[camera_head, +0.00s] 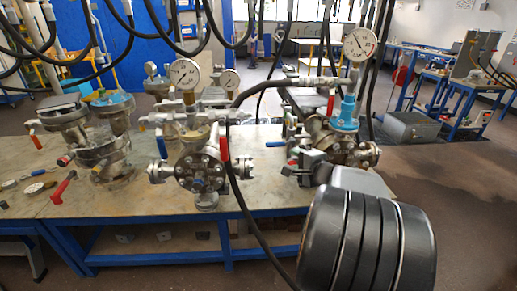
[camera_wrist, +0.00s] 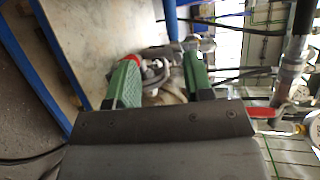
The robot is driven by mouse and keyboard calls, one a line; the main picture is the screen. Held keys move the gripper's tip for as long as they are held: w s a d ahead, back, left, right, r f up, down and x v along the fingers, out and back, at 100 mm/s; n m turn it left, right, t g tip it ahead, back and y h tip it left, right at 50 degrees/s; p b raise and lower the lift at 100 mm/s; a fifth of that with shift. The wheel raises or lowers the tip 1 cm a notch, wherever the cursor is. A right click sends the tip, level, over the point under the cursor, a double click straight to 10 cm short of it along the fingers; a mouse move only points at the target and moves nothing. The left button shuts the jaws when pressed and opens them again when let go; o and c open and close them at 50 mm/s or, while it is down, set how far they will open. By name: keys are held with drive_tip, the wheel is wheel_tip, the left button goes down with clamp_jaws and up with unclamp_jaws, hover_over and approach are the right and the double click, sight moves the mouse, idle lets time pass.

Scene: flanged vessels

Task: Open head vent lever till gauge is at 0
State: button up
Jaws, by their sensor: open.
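The right flanged vessel (camera_head: 345,148) stands on the bench with a blue valve (camera_head: 346,112) on top. A gauge (camera_head: 359,44) rises above it; its reading is too small to tell. A red lever (camera_head: 331,103) hangs at the left of the blue valve. In the wrist view my gripper (camera_wrist: 160,82) is open, its green fingers apart, with metal vessel fittings (camera_wrist: 165,90) beyond them. A red lever (camera_wrist: 262,112) by a pipe is right of the fingers, outside the gap. I cannot tell which lever is the head vent lever. My arm hides part of the right vessel.
A middle vessel (camera_head: 200,172) with a red lever (camera_head: 224,146) and gauge (camera_head: 185,74) stands left of the right one. More vessels (camera_head: 100,140) stand at the left. Black hoses (camera_head: 236,165) hang across the bench (camera_head: 255,185). Bare bench top shows between vessels.

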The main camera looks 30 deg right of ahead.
sight(276, 145)
drive_tip(key=shift+t+h, duration=0.3)
drive_tip(key=w, duration=0.4)
drive_tip(key=w+f+p, duration=0.1)
drive_tip(key=w, duration=0.4)
drive_tip(key=w+d, duration=0.1)
drive_tip(key=w, duration=0.3)
drive_tip(key=shift+w+f+p, duration=0.3)
drive_tip(key=shift+w+p, duration=0.05)
drive_tip(key=shift+w, duration=0.05)
drive_tip(key=shift+c, duration=0.4)
clamp_jaws()
drive_tip(key=shift+s+d, duration=0.1)
